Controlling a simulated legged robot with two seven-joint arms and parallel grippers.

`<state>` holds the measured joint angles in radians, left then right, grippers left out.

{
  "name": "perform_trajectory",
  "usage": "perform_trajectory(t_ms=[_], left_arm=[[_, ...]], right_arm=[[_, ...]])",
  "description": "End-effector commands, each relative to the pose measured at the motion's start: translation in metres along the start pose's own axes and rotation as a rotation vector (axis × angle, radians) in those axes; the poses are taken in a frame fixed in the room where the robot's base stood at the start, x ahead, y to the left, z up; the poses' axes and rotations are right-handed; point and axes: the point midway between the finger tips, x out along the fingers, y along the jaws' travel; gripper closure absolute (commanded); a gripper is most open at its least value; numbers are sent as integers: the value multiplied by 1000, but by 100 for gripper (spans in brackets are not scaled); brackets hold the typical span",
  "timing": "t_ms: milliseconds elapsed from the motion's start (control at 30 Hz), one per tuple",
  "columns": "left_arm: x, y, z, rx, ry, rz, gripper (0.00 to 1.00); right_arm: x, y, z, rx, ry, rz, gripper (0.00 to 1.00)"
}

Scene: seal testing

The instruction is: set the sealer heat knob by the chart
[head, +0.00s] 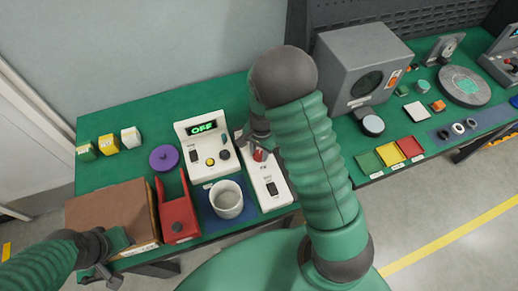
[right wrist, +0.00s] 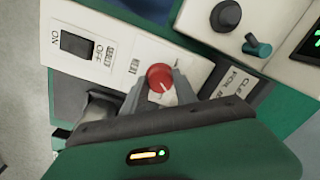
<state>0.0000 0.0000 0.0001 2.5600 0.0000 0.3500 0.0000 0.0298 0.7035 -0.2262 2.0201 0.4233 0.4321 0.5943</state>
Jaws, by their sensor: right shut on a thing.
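The white sealer panel (head: 275,190) lies on the green bench, with a black ON/OFF rocker switch (right wrist: 78,43) at one end. Its red heat knob (right wrist: 160,77) has a white pointer line that points to the lower right in the right wrist view. My right gripper (right wrist: 157,90) is shut on the red knob, a finger at each side. In the head view my right arm partly hides the knob (head: 259,155). A card with printed words, "FOIL" among them (right wrist: 238,84), lies beside the knob, partly hidden. My left gripper (head: 102,273) is by the bench's front left corner, away from the sealer.
A white unit (head: 206,170) with a green "OFF" display stands left of the sealer. A grey cup (head: 227,199), a red stand (head: 178,220) and a brown box (head: 108,212) crowd the front. A grey machine (head: 362,62) stands right of my right arm.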

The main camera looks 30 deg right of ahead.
Motion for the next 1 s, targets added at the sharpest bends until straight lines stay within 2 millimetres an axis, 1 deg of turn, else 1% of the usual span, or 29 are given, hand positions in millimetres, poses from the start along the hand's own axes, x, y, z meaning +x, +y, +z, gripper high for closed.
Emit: perform_trajectory(t_ms=[33,300,600,800,1000], left_arm=[[-8,0,-2,0,0,0,64],[-28,0,-7,0,0,0,64],[-46,0,-11,0,0,0,64],[-53,0,-12,0,0,0,64],[-56,0,-13,0,0,0,64]], right_arm=[[-7,-3,-6,45,16,-10,100],[-7,-2,-6,302,27,-13,100],[-6,-1,-6,540,37,-14,100],[-5,-1,-5,642,40,-15,100],[-4,-2,-4,694,41,-16,100]])
